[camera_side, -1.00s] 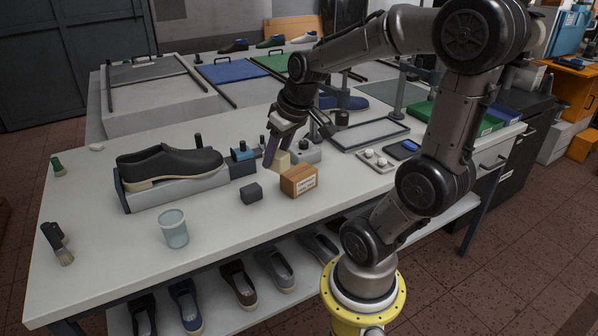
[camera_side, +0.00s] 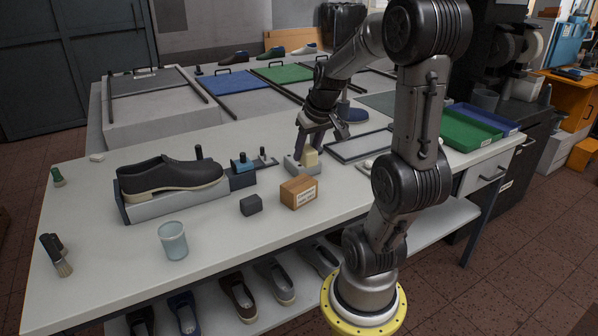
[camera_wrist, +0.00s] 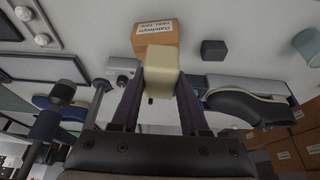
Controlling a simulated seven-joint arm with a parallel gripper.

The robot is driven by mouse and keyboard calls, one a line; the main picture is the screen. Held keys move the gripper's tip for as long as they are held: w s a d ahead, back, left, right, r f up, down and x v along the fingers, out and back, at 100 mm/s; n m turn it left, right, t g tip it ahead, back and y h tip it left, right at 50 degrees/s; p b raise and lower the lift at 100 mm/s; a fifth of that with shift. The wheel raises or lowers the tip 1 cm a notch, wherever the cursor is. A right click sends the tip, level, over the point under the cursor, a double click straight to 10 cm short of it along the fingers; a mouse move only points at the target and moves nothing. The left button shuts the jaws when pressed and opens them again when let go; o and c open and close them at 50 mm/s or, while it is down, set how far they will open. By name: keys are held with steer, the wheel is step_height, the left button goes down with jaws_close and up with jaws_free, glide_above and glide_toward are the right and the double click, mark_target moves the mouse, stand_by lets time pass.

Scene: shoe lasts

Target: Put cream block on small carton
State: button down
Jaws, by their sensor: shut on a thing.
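The cream block (camera_side: 311,157) is a small pale block, pinched between the fingertips of my gripper (camera_side: 306,153). In the wrist view the cream block (camera_wrist: 162,72) sits between the two dark fingers. The small carton (camera_side: 299,191) is a brown box with a white label, standing on the bench. In the side view my gripper and the block are beyond the carton and slightly to its right, apart from it. In the wrist view the block overlaps the near edge of the carton (camera_wrist: 157,35). The carton's top looks bare in the side view.
A dark grey block (camera_side: 251,205) stands left of the carton. A grey fixture (camera_side: 302,166) is behind the held block. A dark shoe (camera_side: 168,178) on a stand and a pale blue cup (camera_side: 173,240) are at left. The bench in front of the carton is clear.

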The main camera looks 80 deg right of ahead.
steer(key=w+d+f, duration=0.1)
steer(key=f, duration=0.1)
steer(key=w+d+f, duration=0.1)
steer(key=f, duration=0.1)
steer(key=w+d+f, duration=0.1)
steer(key=d+f, duration=0.1)
steer(key=shift+d+f, duration=0.2)
steer(key=shift+f, duration=1.4)
steer(key=shift+f, duration=0.1)
steer(key=shift+c, duration=2.1)
jaws_free()
